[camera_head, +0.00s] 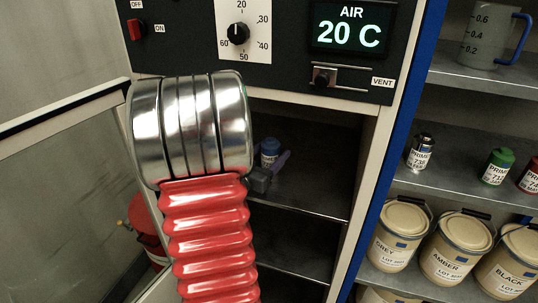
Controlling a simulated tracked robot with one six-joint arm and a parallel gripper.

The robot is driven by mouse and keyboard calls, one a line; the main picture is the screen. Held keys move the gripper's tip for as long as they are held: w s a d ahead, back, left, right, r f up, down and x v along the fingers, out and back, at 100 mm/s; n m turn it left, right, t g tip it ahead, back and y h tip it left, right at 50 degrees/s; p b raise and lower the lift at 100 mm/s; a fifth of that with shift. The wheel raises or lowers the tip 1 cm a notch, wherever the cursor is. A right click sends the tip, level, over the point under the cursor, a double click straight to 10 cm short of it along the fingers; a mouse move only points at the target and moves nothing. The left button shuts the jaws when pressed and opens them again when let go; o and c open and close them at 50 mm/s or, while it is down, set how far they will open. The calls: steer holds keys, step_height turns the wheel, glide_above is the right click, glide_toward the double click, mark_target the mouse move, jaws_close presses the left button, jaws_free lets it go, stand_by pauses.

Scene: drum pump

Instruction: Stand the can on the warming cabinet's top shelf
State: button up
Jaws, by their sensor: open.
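A small can with a blue lid and a pale label (270,152) stands upright inside the open warming cabinet, on its top shelf (318,190). My gripper (272,170) is in the cabinet just in front of the can, mostly hidden behind my red ribbed arm and its silver end. A dark jaw part shows below the can and a greyish finger beside its lower right. The jaws are open; whether either finger touches the can is unclear. The can's lower part is partly hidden.
The cabinet door (60,170) stands open at left, with a red container (140,215) behind it. The control panel (285,45) overhangs the opening. A side rack holds small primer cans (421,153), pails (456,245) and a jug (490,32). The top shelf's right part is clear.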

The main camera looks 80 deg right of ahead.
mark_target(265, 156)
steer(key=shift+r, duration=0.1)
steer(key=shift+v, duration=3.75)
